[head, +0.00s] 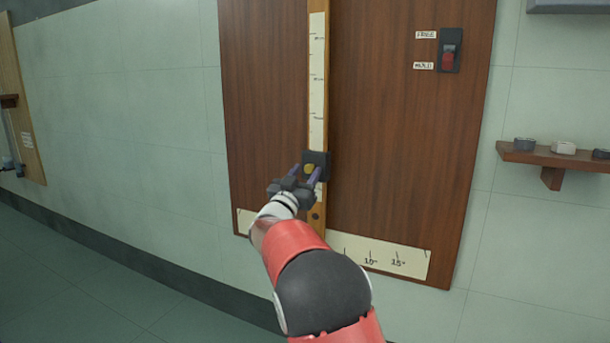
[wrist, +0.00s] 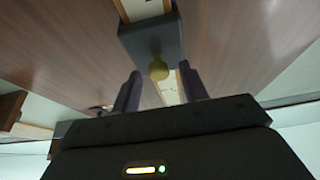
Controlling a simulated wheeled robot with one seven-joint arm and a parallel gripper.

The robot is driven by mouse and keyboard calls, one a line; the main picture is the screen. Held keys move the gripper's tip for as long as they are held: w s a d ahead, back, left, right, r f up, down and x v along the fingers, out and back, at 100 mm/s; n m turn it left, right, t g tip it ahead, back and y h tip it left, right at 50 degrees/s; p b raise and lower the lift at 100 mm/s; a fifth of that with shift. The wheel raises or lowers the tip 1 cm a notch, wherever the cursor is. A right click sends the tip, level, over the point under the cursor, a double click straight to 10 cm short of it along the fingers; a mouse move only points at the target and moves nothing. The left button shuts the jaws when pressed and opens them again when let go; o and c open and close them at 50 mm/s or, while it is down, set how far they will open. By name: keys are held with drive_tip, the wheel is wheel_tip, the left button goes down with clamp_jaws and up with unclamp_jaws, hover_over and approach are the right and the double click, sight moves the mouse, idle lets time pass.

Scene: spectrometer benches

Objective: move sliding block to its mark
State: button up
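The sliding block (head: 318,158) is dark grey and sits on a vertical wooden rail with a paper scale (head: 317,75), on a brown panel. A yellow knob (head: 309,168) sticks out from its front. In the wrist view the block (wrist: 152,42) is straight ahead and its knob (wrist: 158,68) hangs between the lines of my two fingers. My gripper (head: 306,175) is open in front of the block; in the wrist view the fingers (wrist: 160,85) are apart, with the knob a little beyond their tips. I cannot tell which scale line is the mark.
A lower paper scale (head: 385,258) runs along the panel's bottom. A wooden shelf (head: 553,160) with small items is at the right. Floor is clear at the left.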

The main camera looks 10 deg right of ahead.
drive_tip(key=v, duration=0.8)
drive_tip(key=shift+r, duration=0.15)
drive_tip(key=s+r+n+g+y+p, duration=0.2)
drive_tip(key=s+r+n+y+p, duration=0.3)
drive_tip(key=s+y, duration=0.65)
drive_tip(key=s+d+f+g+p, duration=0.1)
drive_tip(key=s+f+g, duration=0.2)
drive_tip(key=s, duration=0.7)
drive_tip(key=s+d+f+n+g+y+p, duration=0.1)
drive_tip(key=s+f+g, duration=0.3)
drive_tip(key=s, duration=0.6)
drive_tip(key=s+d+f+n+g+p, duration=0.1)
drive_tip(key=s+d+f+g, duration=0.2)
drive_tip(key=s, duration=0.8)
wheel_tip(320, 180, down, 2)
drive_tip(key=shift+g+y, duration=0.3)
drive_tip(key=shift+y, duration=0.05)
